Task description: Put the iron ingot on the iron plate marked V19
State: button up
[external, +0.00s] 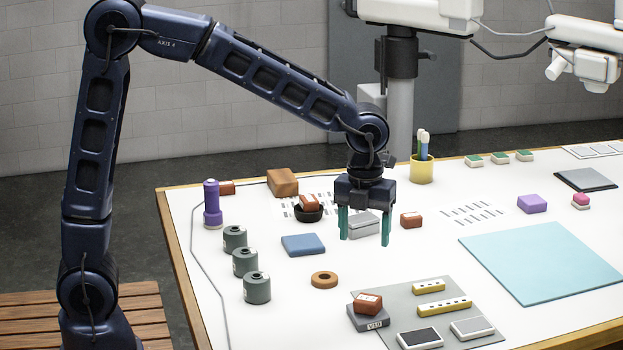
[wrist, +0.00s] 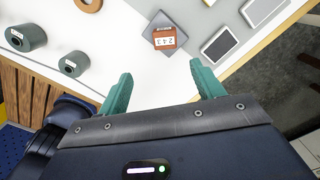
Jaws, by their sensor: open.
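My gripper (external: 366,241) is open and empty above the table, fingers pointing down; its fingers also show in the wrist view (wrist: 162,78). A dark grey plate marked V19 (external: 375,323) lies at the front of the table. A rust-red block with a white label (external: 368,302) rests on it. The wrist view shows this block (wrist: 166,39) on the dark plate (wrist: 152,31), beyond the fingertips. A light grey ingot-shaped block (external: 364,227) appears between and behind my fingers in the external view; contact cannot be told. Which block is the iron ingot is not marked legibly.
A grey mat (external: 400,308) beside the plate holds yellow bars and small slabs. A brown ring (external: 324,279), blue block (external: 303,245) and grey canisters (external: 257,288) stand left. Another red block (external: 411,220) is right of my gripper. A light blue sheet (external: 540,262) lies at right.

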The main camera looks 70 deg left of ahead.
jog(key=s+a+r+n+t, duration=0.1)
jog(key=s+a+r+n, duration=0.25)
jog(key=s+n, duration=0.35)
jog(key=s+a+r+n+t, duration=0.1)
jog(key=s+a+r+n, duration=0.3)
jog(key=s, duration=0.4)
jog(key=s+a+n+t, duration=0.1)
jog(key=s+a+n, duration=0.1)
jog(key=s+n, duration=0.5)
jog(key=s+a+f+n+t, duration=0.1)
jog(key=s+n, duration=0.6)
jog(key=s, duration=0.2)
jog(key=shift+s+a+n, duration=0.35)
jog(key=shift+a+n, duration=0.05)
